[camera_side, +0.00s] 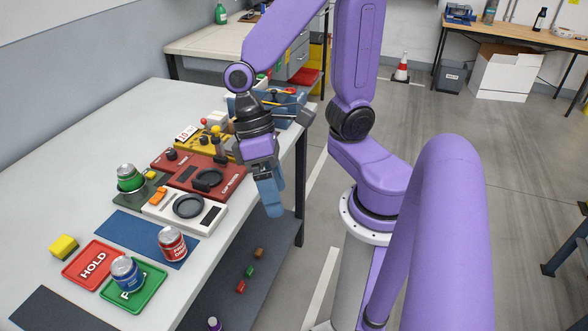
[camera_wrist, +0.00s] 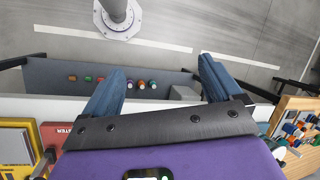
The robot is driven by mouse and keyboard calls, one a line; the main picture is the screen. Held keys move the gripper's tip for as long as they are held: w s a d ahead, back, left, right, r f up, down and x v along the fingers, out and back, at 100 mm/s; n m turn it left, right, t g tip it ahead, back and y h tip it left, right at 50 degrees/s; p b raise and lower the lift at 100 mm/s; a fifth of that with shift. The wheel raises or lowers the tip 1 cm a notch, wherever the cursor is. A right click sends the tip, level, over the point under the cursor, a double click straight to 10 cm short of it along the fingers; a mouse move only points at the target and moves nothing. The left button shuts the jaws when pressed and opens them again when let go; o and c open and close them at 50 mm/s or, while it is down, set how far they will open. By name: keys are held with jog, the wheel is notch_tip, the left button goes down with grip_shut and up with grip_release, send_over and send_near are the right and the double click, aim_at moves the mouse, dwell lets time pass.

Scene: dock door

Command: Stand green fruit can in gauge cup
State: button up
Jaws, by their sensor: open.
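A green can (camera_side: 130,178) stands upright at the left back of the bench, on a dark green base unit (camera_side: 128,196). Its lower edge seems ringed by a cup, but I cannot tell for sure. My gripper (camera_side: 272,212) hangs over the bench's right edge, well to the right of the green can, with blue fingers pointing down. The wrist view shows my gripper (camera_wrist: 160,72) with its fingers wide apart and nothing between them. The green can does not show in the wrist view.
A white unit (camera_side: 215,217) and a red unit (camera_side: 225,192) with dark round pads stand mid-bench. A red can (camera_side: 172,243) stands on a blue mat (camera_side: 125,229). A blue can (camera_side: 127,273) stands on a green tray (camera_side: 150,297), beside a red HOLD tray (camera_side: 78,276). Small items lie on the lower shelf (camera_wrist: 60,75).

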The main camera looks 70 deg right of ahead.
jog(key=d+n+t, duration=0.1)
jog(key=n, duration=0.1)
jog(key=s+d+r+n+t+h, duration=0.1)
jog(key=n, duration=0.2)
jog(key=s+d+n+t, duration=0.1)
jog(key=d+n+t, duration=0.1)
jog(key=n, duration=0.1)
jog(key=shift+s+r+h, duration=0.15)
jog(key=shift+r+h, duration=0.15)
jog(key=shift+h, duration=0.1)
jog(key=shift+c, duration=0.3)
dwell(1.2)
